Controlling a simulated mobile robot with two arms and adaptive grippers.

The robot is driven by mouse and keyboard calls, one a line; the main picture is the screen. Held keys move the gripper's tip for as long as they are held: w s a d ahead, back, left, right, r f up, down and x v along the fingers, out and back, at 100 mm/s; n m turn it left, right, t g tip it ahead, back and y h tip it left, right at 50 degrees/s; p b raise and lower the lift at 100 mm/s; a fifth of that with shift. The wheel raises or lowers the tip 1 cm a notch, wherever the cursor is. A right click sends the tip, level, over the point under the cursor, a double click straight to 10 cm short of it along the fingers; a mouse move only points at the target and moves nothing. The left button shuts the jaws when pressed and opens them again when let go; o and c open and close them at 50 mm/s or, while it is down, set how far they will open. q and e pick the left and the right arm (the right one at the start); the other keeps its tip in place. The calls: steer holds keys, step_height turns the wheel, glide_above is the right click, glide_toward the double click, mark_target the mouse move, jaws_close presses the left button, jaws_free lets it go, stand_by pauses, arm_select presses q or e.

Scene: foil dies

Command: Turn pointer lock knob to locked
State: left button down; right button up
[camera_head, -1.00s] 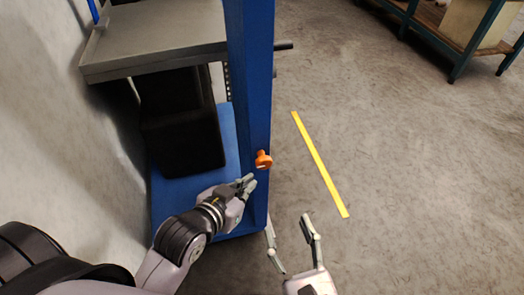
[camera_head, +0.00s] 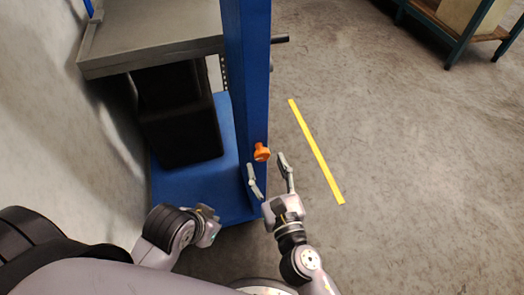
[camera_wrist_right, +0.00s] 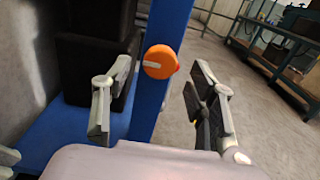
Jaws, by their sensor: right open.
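The pointer lock knob (camera_head: 261,153) is orange and sits on the front of the blue post (camera_head: 247,90). In the right wrist view the knob (camera_wrist_right: 161,62) shows a white line on its face, pointing left, and a small red tip at its right edge. My right gripper (camera_head: 268,172) is open and empty, just short of the knob. In the right wrist view its fingers (camera_wrist_right: 157,100) stand to either side below the knob, not touching it. My left gripper (camera_head: 208,224) is lower left of the post; its fingers are bunched and hard to read.
A grey shelf (camera_head: 150,45) and a black box (camera_head: 180,130) stand left of the post, above a blue base (camera_head: 228,180). A yellow floor stripe (camera_head: 316,150) lies to the right. A workbench (camera_head: 455,30) is far off. The floor between is clear.

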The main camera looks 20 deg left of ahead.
mark_target(263, 157)
steer(key=shift+x, duration=2.35)
steer(key=c, duration=1.1)
steer(key=shift+c, duration=0.2)
